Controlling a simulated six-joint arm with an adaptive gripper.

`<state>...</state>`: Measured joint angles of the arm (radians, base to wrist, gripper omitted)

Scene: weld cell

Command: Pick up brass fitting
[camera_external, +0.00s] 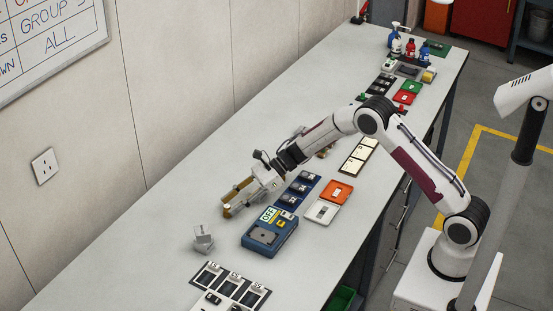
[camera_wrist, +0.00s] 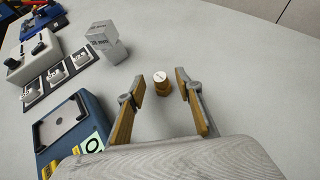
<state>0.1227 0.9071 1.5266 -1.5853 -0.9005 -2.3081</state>
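The brass fitting (camera_wrist: 162,87) stands upright on the bench in the wrist view, a small brass-coloured piece with a pale round top. My gripper (camera_wrist: 159,90) is open, with one finger to the left of the fitting and one to the right. Clear gaps show on both sides, and the fitting sits around or just beyond the fingertips. In the external view my gripper (camera_external: 230,203) is low over the bench, and the fitting (camera_external: 227,211) is small and partly hidden at its tips.
Two stacked grey blocks (camera_external: 203,238) stand nearby. A blue device with a green label (camera_external: 262,239) lies close to my gripper. A panel of switches (camera_external: 229,288) lies at the front. Several trays and bottles line the bench (camera_external: 140,250) farther back. Bare bench lies toward the wall.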

